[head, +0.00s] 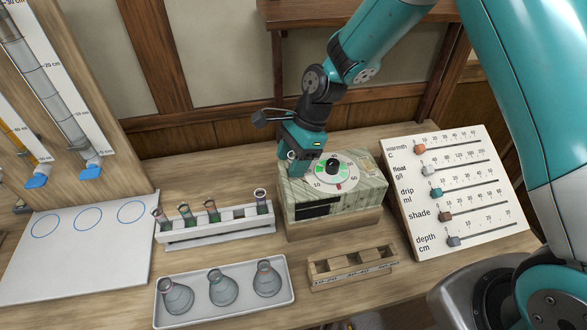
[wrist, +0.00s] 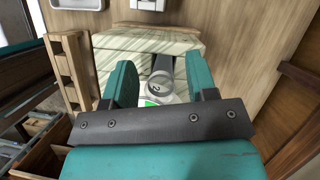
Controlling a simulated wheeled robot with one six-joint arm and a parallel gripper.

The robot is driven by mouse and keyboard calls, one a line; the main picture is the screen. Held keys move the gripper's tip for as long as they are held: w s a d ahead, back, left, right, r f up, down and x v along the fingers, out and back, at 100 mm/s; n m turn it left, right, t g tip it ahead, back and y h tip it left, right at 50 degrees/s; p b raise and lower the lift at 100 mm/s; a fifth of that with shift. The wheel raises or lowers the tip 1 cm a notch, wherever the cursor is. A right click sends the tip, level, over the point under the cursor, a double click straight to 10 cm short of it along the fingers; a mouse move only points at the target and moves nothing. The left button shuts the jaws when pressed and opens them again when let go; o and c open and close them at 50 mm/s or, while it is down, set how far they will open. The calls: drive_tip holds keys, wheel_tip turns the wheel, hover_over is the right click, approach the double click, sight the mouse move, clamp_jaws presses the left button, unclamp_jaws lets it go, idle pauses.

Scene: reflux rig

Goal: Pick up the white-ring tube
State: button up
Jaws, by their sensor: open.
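My gripper (head: 299,163) is low over the back left of the patterned box with the dial. In the wrist view its two teal fingers (wrist: 159,73) stand apart. A round pale rim (wrist: 160,86) with a dark grey body shows between them, apparently a tube end; I cannot tell whether the fingers touch it. A small pale ring also shows beside the fingers in the head view (head: 291,155). Several other tubes stand at the rack's left, with reddish or darker rims.
The dial box (head: 360,196) stands behind a small wooden rack (head: 352,271). A white tray (head: 170,322) with three flasks is at the front. A slider board (head: 480,215) is at right, a white sheet with blue circles (head: 75,260) at left.

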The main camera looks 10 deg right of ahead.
drive_tip(key=shift+a+f, duration=0.15)
drive_tip(key=shift+f, duration=0.25)
drive_tip(key=shift+c, duration=0.4)
clamp_jaws()
drive_tip(key=shift+r, duration=0.15)
wheel_tip(320, 180, up, 20)
drive_tip(key=b, duration=0.2)
